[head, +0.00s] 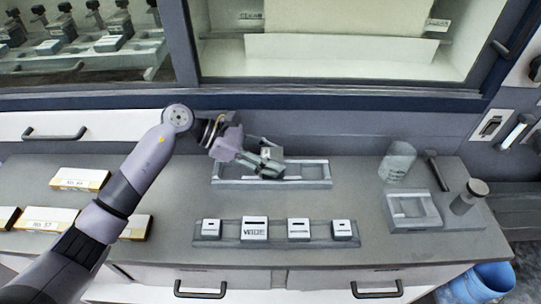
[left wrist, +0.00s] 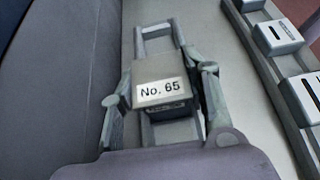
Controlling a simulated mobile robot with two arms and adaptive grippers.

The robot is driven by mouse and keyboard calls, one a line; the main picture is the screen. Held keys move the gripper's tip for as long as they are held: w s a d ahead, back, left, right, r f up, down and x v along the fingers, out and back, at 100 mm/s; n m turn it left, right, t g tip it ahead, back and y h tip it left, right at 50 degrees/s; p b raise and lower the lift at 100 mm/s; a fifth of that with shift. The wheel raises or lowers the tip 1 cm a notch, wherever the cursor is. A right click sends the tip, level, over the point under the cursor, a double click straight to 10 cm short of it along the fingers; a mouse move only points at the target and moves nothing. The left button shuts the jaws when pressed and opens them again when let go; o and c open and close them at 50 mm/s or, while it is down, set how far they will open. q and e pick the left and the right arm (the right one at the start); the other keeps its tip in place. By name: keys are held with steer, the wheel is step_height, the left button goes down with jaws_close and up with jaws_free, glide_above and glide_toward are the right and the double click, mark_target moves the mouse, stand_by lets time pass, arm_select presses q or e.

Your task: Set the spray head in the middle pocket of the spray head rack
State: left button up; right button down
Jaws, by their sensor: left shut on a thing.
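My left gripper (head: 268,163) is shut on a small grey block with a white label reading "No. 65", which I take to be the spray head (left wrist: 155,70). In the left wrist view the fingers (left wrist: 160,100) grip it from both sides. The spray head rack, a long grey frame (head: 318,184), lies under the gripper, and its end shows in the left wrist view (left wrist: 142,45). The spray head is over the rack's middle. The gripper hides that part, so I cannot tell whether the head touches the rack. My right gripper is not in view.
A rail (head: 273,239) with several white-faced blocks lies in front of the rack. At right are a small grey tray (head: 432,221), a translucent cup (head: 397,162) and a dark-capped cylinder (head: 468,196). Labelled boxes (head: 80,179) lie at left. A window wall stands behind.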

arm_select(q)
steer(key=shift+f, duration=0.15)
steer(key=o, duration=1.6)
steer(key=shift+c, duration=0.2)
steer(key=shift+f, duration=0.1)
